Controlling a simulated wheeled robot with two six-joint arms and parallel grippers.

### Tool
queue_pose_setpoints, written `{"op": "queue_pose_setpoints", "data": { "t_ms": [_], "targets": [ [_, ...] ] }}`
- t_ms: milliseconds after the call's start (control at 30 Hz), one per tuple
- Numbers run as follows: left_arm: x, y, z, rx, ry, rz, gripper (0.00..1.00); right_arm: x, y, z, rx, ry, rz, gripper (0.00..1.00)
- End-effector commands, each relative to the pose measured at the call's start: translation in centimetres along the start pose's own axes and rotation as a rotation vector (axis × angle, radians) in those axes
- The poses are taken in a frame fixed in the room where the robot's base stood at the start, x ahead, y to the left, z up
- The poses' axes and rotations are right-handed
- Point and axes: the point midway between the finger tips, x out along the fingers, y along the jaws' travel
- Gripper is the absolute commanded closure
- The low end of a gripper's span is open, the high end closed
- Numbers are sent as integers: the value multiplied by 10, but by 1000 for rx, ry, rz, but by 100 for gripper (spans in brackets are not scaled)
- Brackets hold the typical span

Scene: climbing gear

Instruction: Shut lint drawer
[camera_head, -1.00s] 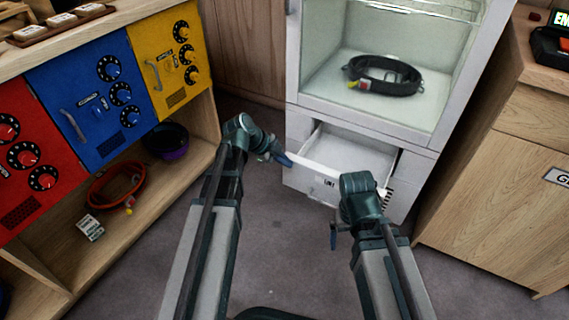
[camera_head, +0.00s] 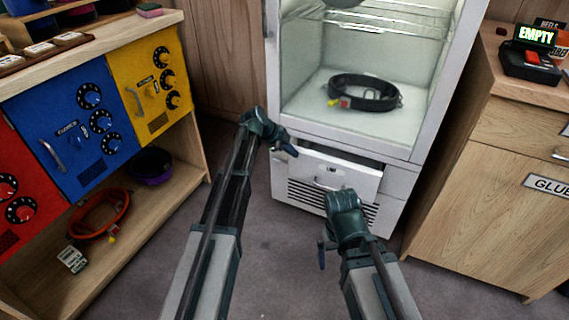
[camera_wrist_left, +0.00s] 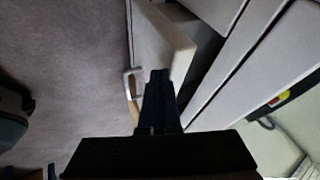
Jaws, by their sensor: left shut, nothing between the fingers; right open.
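The white lint drawer (camera_head: 338,170) sits low in the white cabinet, below the glass-fronted chamber. It stands slightly open, with a narrow dark gap above its front. My left gripper (camera_head: 291,150) is shut and empty at the upper left corner of the drawer front. In the left wrist view the shut fingers (camera_wrist_left: 158,85) lie against or very near the drawer front (camera_wrist_left: 165,45); exact contact is hard to tell. My right gripper (camera_head: 322,252) is in front of the cabinet, low and apart from the drawer. Its fingers are small in the head view.
The white cabinet (camera_head: 400,185) holds a black coiled collar (camera_head: 363,92) in its chamber. A wooden shelf with red, blue and yellow panels (camera_head: 150,80) stands at left. A wooden cupboard (camera_head: 480,190) stands at right. Grey floor is free in front.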

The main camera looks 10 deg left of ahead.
Motion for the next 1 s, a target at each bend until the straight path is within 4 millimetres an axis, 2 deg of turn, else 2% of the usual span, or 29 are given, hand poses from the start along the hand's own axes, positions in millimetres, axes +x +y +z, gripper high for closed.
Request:
{"op": "queue_pose_setpoints", "data": {
  "t_ms": [33, 100, 300, 767, 1000],
  "targets": [
    [5, -10, 1, 1, 0, 0, 100, 0, 0, 0, 0, 0, 0, 0],
    [8, -17, 1, 1, -1, -1, 100, 0, 0, 0, 0, 0, 0, 0],
    [13, -25, 1, 0, -1, -1, 100, 0, 0, 0, 0, 0, 0, 0],
    [13, -24, 0, 0, -1, -1, 100, 0, 0, 0, 0, 0, 0, 0],
    [12, -14, -9, 0, -1, -1, 100, 0, 0, 0, 0, 0, 0, 0]
  ]
}}
